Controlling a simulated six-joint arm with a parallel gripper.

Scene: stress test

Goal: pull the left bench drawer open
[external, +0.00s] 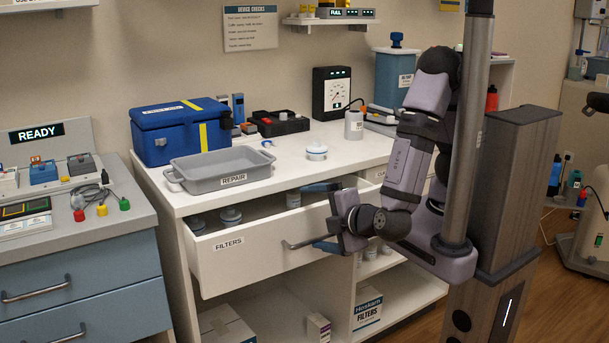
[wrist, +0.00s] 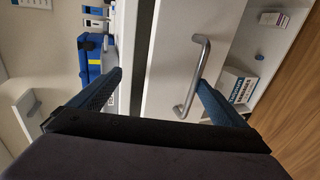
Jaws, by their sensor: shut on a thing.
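The left bench drawer (external: 235,262), white and labelled FILTERS, stands pulled out from the bench in the external view. Lidded jars (external: 230,216) show inside it. Its metal bar handle (external: 300,243) is on the front; it also shows in the wrist view (wrist: 197,75). One blue finger is above the drawer's top edge and the other is low by the handle. The fingers look well apart, and the exact contact is hard to see.
A grey REPAIR tray (external: 222,167) and a blue case (external: 180,135) stand on the bench top (external: 300,160) above the drawer. A blue-drawered cabinet (external: 75,285) stands at left.

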